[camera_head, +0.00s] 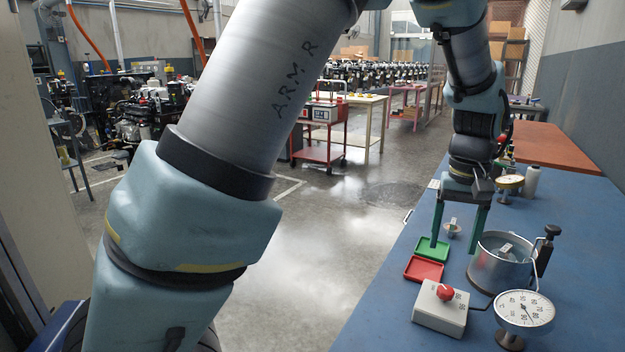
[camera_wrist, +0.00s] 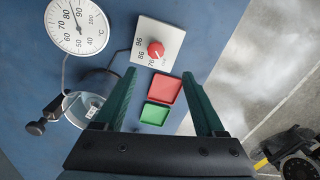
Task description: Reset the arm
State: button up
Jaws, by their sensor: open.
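My gripper (camera_head: 454,246) hangs fingers down over the blue bench, above and near the green tray and the metal pot. Its two green fingers are spread apart with nothing held between them. In the wrist view the open fingers (camera_wrist: 159,74) frame the red tray (camera_wrist: 166,88) and the green tray (camera_wrist: 155,114), and both look empty. My arm reaches from the left foreground over the top of the head view and down to the bench.
The metal pot (camera_head: 497,270) holds a tagged object and has a black-handled clamp. A control box with red knob (camera_head: 446,292) and a dial thermometer (camera_head: 524,308) stand in front. A small tagged part (camera_head: 453,230) stands behind the fingers. A white bottle (camera_head: 531,181) stands farther back.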

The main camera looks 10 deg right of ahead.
jog(key=w+a+n, duration=0.1)
jog(key=w+a, duration=0.4)
jog(key=a, duration=0.6)
jog(key=w+a+n, duration=0.1)
jog(key=w+a, duration=0.3)
jog(key=a, duration=0.6)
jog(key=s+a+f+n, duration=0.1)
jog(key=s+a, duration=0.1)
jog(key=a, duration=0.7)
jog(key=s+a+f+n+t, duration=0.1)
jog(key=s+a, duration=0.1)
jog(key=a, duration=0.7)
jog(key=shift+a+f+t, duration=0.2)
jog(key=shift+a+t, duration=0.1)
jog(key=shift+a, duration=0.05)
